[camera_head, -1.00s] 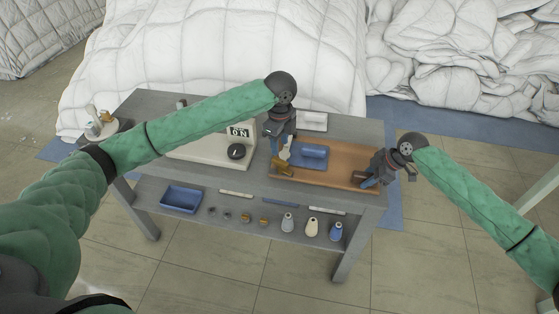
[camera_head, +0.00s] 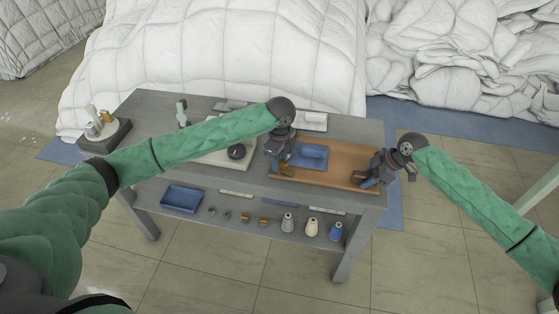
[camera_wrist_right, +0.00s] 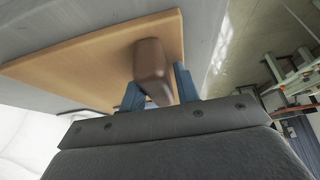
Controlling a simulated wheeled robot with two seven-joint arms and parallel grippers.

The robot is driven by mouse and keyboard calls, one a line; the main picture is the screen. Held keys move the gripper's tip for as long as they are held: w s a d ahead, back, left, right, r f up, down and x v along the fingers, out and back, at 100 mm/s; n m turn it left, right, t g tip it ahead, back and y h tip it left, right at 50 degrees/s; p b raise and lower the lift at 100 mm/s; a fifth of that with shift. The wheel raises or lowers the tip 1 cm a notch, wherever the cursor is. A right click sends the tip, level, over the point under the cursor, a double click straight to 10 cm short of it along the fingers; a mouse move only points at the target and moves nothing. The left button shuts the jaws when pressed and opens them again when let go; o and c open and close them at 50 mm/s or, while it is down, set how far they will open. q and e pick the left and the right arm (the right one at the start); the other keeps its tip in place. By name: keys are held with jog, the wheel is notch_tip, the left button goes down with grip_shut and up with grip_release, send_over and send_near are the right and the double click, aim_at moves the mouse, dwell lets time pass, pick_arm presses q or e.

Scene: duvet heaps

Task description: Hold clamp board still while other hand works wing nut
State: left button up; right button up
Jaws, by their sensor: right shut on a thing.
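The orange-brown clamp board (camera_head: 335,179) lies flat on the grey table, with a blue block (camera_head: 313,155) on it. The board also shows in the right wrist view (camera_wrist_right: 85,63). My right gripper (camera_head: 368,183) is at the board's right end. In the right wrist view its blue fingers (camera_wrist_right: 160,88) are shut on a brown block (camera_wrist_right: 150,65) standing on the board. My left gripper (camera_head: 281,162) is down at the board's left end, at a brass-coloured piece (camera_head: 283,168), likely the wing nut. The gripper partly hides this piece, and I cannot tell whether its fingers are closed on it.
A white tray (camera_head: 313,121) is behind the board. The lower shelf holds a blue bin (camera_head: 181,199) and several spools (camera_head: 311,228). White duvets heap behind the table.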

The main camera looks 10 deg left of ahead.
pick_arm(q)
jog(key=shift+f, duration=0.9)
grip_shut()
